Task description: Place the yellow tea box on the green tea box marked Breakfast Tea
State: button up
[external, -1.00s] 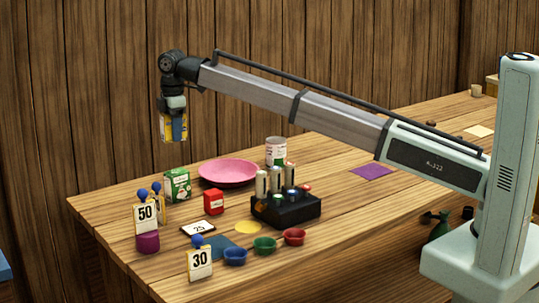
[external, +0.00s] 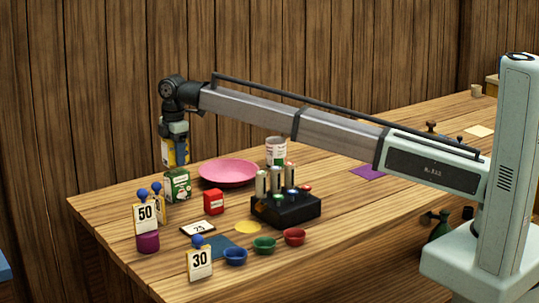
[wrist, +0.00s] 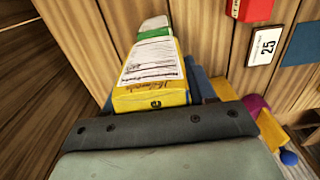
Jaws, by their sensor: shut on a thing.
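My gripper (external: 177,157) is shut on the yellow tea box (external: 167,153) and holds it upright at the table's far left. In the wrist view the yellow tea box (wrist: 150,98) shows its yellow side and a white printed label. The green tea box (external: 178,187) stands upright on the table just below the held box. The yellow box's bottom is close to the green box's top; I cannot tell whether they touch. In the wrist view part of the green tea box (wrist: 155,31) shows beyond the yellow box. Its lettering is too small to read.
A pink plate (external: 228,172) and a red box (external: 213,202) stand right of the green box. Number cards 50 (external: 145,216), 25 (external: 198,228) and 30 (external: 199,264) are nearer. A black rack (external: 287,210) and small bowls lie further right.

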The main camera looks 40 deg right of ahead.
jog(key=shift+f, duration=1.15)
jog(key=shift+f, duration=0.15)
jog(key=o, duration=1)
jog(key=shift+o, duration=0.2)
notch_tip(320, 180, up, 12)
jog(key=shift+r, duration=0.15)
jog(key=shift+o, duration=0.2)
